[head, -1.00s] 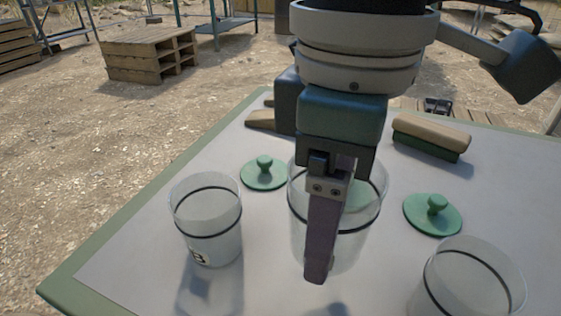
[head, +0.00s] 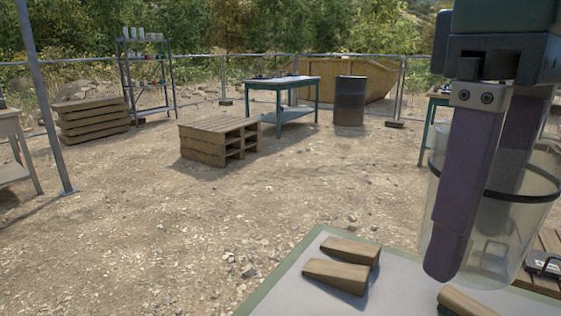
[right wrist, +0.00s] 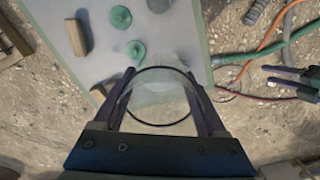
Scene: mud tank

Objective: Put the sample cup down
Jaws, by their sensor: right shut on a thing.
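The sample cup (head: 530,200) is clear, with a black band near its rim. My right gripper (head: 472,245) is shut on it, one finger on the near side and one behind, and the cup looks upright. In the right wrist view the cup (right wrist: 160,105) sits between the two fingers of the right gripper (right wrist: 160,72). In the head view it hangs past the far right part of the pale, green-edged table (head: 395,285). My left gripper (right wrist: 268,75) shows only at the right edge of the right wrist view, its fingers apart with nothing between them.
Hoses (right wrist: 270,55) lie on the ground. A pallet stack (head: 218,140), workbench (head: 283,82) and drum (head: 350,100) stand beyond open gravel.

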